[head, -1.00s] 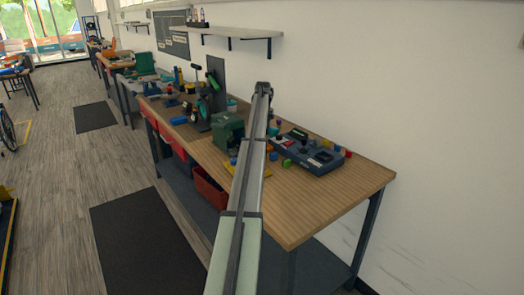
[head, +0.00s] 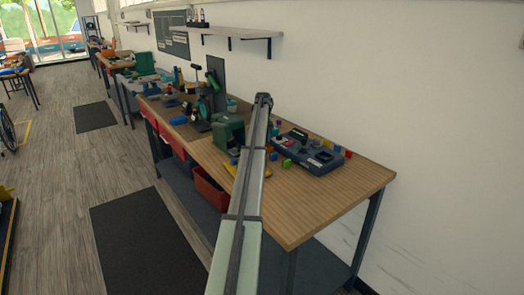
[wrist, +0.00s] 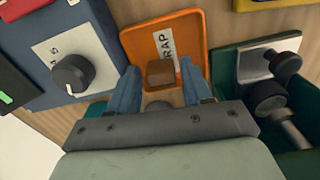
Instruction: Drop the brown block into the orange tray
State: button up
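The orange tray (wrist: 188,28) lies below my gripper in the wrist view, with a white label ending in "RAP" inside it. The brown block (wrist: 160,72) shows between the two blue fingers of my gripper (wrist: 158,66). The fingers stand apart, with a visible gap on each side of the block. The block appears against the tray's inside; whether it rests on the tray floor or is still above it, I cannot tell. In the head view my arm hides the gripper, the block and the tray.
In the wrist view, a blue-grey box with a dark knob (wrist: 72,74) is left of the tray.

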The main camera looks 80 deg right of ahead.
jog(key=shift+o, duration=1.3)
jog(key=shift+d+r, duration=0.1)
jog(key=shift+r, duration=0.15)
notch_tip(320, 180, up, 13)
jog(key=shift+r, duration=0.2)
jog(key=shift+w, duration=0.15)
